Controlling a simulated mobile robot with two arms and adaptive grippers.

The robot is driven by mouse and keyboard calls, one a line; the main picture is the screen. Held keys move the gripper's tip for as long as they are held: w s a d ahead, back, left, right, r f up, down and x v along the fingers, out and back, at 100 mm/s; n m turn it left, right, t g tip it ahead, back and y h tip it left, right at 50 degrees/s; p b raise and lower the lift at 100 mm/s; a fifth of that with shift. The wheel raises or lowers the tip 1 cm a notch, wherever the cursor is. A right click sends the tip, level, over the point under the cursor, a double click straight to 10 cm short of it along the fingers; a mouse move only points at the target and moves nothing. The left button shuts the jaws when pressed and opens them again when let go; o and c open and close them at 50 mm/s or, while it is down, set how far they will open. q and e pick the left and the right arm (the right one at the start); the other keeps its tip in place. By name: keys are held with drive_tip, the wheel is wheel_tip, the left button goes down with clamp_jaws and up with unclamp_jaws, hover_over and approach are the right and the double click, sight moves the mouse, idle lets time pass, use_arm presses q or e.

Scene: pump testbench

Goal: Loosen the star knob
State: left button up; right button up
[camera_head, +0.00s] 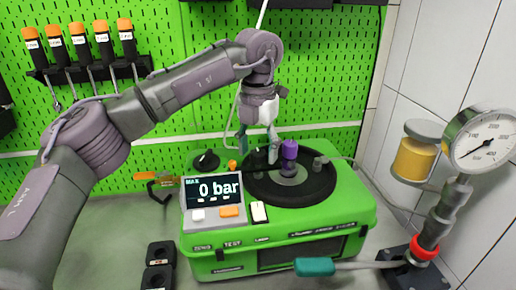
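My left arm reaches in from the left and over the green pump testbench (290,250). My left gripper (258,148) points down above the black round plate on its top. Its fingers look apart, with a small dark part (258,158) between or just behind them; whether they touch it I cannot tell. A purple knob-like part (289,150) stands upright at the middle of the plate, just right of the gripper. A black knob (206,161) sits at the back left of the bench. Which part is the star knob is not clear. My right gripper is not in view.
A display (214,190) reads 0 bar at the bench's front left. A gauge (484,142) and a teal-handled lever (314,267) stand at right and front. Orange-handled screwdrivers (80,42) hang on the green pegboard. Black blocks (160,254) lie left of the bench.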

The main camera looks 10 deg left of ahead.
sight(258, 152)
use_arm(q)
wheel_tip(258, 152, up, 12)
idle(0.6)
